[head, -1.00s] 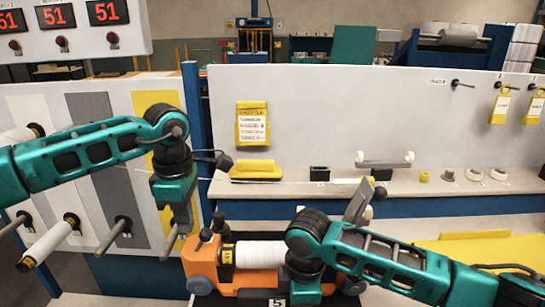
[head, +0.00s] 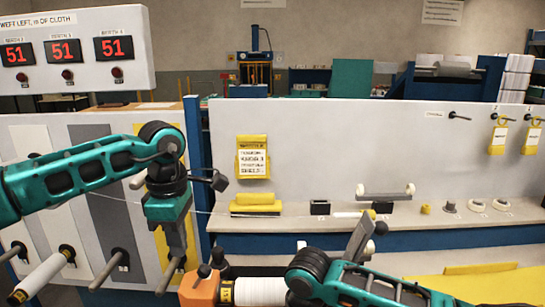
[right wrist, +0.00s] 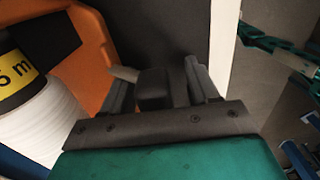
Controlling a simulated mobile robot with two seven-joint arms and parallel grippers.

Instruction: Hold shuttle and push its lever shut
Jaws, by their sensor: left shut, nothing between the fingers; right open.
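The orange shuttle (head: 200,288) shows at the bottom edge of the head view, with a white yarn package (head: 260,291) in it. Dark knobs (head: 217,258) stand at its left end; I cannot tell which part is the lever or how far it is shut. My left gripper (head: 177,256) is shut and empty, pointing down above and left of the shuttle. My right arm covers the shuttle's right part in the head view. In the right wrist view my right gripper (right wrist: 160,82) is open, with a dark block (right wrist: 153,90) between its fingers beside the orange body (right wrist: 95,45).
A panel with grey pegs (head: 118,258) stands at the left, close to my left arm. A ledge (head: 300,222) behind the shuttle carries a yellow block (head: 256,204), a black block and white rings. A yellow surface (head: 490,286) lies at the lower right.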

